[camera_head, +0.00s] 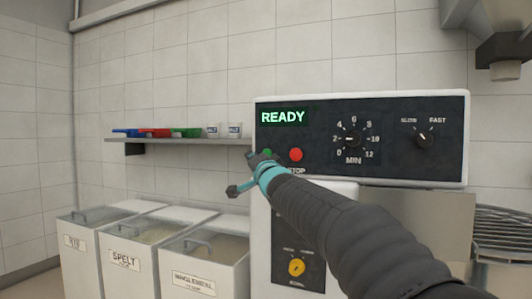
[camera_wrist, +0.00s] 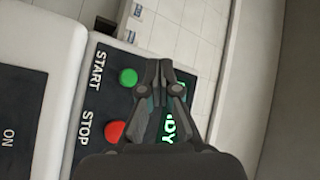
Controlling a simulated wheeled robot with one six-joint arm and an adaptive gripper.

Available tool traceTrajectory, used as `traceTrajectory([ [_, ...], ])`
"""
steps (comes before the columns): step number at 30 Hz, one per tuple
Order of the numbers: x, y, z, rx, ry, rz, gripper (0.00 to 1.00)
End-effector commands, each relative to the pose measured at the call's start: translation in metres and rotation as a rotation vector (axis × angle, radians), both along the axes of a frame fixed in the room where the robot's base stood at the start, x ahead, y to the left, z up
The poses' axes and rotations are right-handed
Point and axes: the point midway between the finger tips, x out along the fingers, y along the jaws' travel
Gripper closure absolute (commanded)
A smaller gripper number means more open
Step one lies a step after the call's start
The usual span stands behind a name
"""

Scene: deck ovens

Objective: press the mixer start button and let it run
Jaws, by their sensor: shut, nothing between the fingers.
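The mixer control panel (camera_head: 400,165) is dark, with a display (camera_head: 283,117) reading READY in green. The green start button (camera_wrist: 128,78) shows in the wrist view beside the word START, with the red stop button (camera_wrist: 115,131) next to it. In the head view the red stop button (camera_head: 295,154) is clear, while my gripper (camera_head: 254,160) covers most of the green button. In the wrist view my gripper (camera_wrist: 160,64) is shut and empty, its fingertips to the right of the green button, over the panel. I cannot tell whether the fingertips touch the panel.
A timer dial (camera_head: 352,139) and a slow-fast knob (camera_head: 424,138) sit on the panel, with a yellow knob (camera_head: 296,267) below. A shelf (camera_head: 190,140) holds coloured scoops and white tubs. Labelled flour bins (camera_head: 120,258) stand below it. A wire rack (camera_head: 505,222) is at right.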

Motion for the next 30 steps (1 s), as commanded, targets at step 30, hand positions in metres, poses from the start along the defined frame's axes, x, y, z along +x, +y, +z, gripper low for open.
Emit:
traceTrajectory([
  [30,0.068,-0.025,0.000,0.000,0.001,-0.001,1.00],
])
